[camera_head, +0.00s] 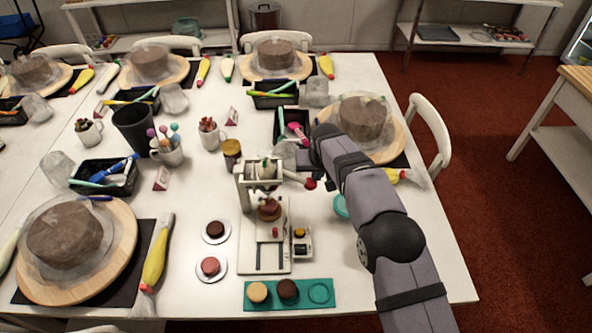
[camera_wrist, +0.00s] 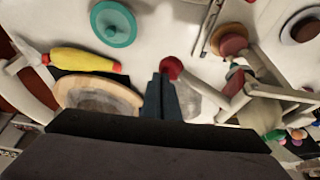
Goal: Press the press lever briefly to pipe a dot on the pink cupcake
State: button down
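The piping press (camera_head: 246,197) is a pale frame on a white base. Its lever ends in a red knob (camera_head: 310,183), on the press's right side; the knob also shows in the wrist view (camera_wrist: 172,68). A cupcake with a pinkish-brown top (camera_head: 269,211) sits under the press; it also shows in the wrist view (camera_wrist: 233,42). Another pinkish cupcake (camera_head: 210,266) stands on a small white plate at left. My gripper (camera_wrist: 162,84) has its dark fingers together, appearing just beside the red knob; contact cannot be told. In the head view my arm hides the fingers.
A teal tray (camera_head: 262,306) with two cupcakes and an empty round spot lies in front. A dark cupcake (camera_head: 215,229) is on a plate at left. A small box (camera_head: 301,250) adjoins the press base. A teal round item (camera_head: 341,206) is partly behind my arm. Cake turntables surround.

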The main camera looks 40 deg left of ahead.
jog(key=shift+d+f, duration=0.1)
notch_tip(320, 180, up, 9)
jog(key=p, duration=0.5)
jog(key=shift+p, duration=0.4)
jog(key=w+d+r+m+h, duration=0.1)
jog(key=w+d+r+m, duration=0.15)
jog(key=d, duration=1.25)
jog(key=w+d+r+m+h, duration=0.1)
jog(key=w+d+r+m, duration=0.15)
jog(key=d, duration=1.25)
jog(key=s+d+m+g+h, duration=0.1)
jog(key=s+d, duration=0.4)
jog(key=d, duration=0.3)
jog(key=s+d+m+g, duration=0.1)
jog(key=s+d, duration=0.4)
jog(key=d, duration=0.3)
jog(key=s+d+f+m, duration=0.1)
jog(key=s+d, duration=0.3)
jog(key=s, duration=0.2)
jog(key=s+d+f+m+g, duration=0.1)
jog(key=s+d, duration=0.3)
jog(key=s, duration=0.3)
jog(key=shift+s+d+b, duration=0.25)
jog(key=shift+s+b, duration=0.05)
